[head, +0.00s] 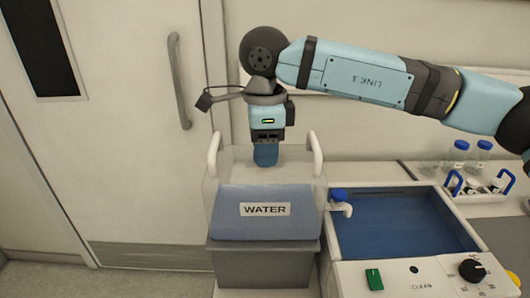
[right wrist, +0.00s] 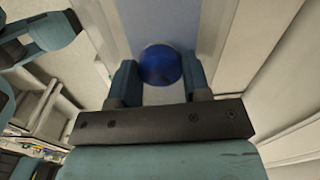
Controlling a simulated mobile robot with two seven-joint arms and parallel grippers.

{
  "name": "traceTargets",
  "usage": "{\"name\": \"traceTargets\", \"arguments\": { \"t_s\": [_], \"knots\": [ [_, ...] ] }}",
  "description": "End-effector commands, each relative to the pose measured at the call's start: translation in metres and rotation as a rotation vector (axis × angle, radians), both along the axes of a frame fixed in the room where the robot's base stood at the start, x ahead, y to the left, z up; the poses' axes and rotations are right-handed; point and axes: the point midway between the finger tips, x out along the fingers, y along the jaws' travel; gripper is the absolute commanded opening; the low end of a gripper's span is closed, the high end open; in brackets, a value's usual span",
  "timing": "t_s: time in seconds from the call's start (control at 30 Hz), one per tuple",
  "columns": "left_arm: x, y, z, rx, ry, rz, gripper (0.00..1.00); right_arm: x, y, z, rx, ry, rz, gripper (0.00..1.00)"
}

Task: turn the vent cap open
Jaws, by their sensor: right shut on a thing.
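The vent cap is round and blue and shows between my fingers in the right wrist view (right wrist: 160,65). It is on top of the water tank (head: 225,215), a pale translucent container with a blue lower part and a WATER label (head: 265,209). My right gripper (head: 265,156) points straight down at the tank's top, with its fingers on either side of the cap, shut on it. In the head view the fingers hide most or all of the cap. My left gripper does not show in the head view.
Two white handles (head: 214,155) (head: 317,153) stand up at the tank's sides. A blue-lined bath (head: 395,220) with a blue-topped tap (head: 339,196) is to the right. Its front panel carries a green switch (head: 374,279) and a black knob (head: 472,270). A door (head: 110,120) is behind at left.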

Motion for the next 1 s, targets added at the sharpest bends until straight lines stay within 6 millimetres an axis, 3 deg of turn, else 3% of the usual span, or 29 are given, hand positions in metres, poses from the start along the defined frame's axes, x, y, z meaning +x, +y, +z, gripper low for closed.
{"name": "traceTargets", "arguments": {
  "t_s": [0.4, 0.97, 1.0],
  "knots": [
    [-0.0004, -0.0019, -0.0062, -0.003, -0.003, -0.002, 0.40, -0.0001, 0.0003, 0.0000, 0.001, -0.001, 0.194, 0.20],
    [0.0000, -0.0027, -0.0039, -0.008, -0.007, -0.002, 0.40, -0.0002, 0.0004, 0.0004, 0.001, 0.000, 0.222, 0.20],
    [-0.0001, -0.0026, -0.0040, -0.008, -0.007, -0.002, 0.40, -0.0002, 0.0004, 0.0003, 0.001, 0.000, 0.222, 0.51]
  ]
}}
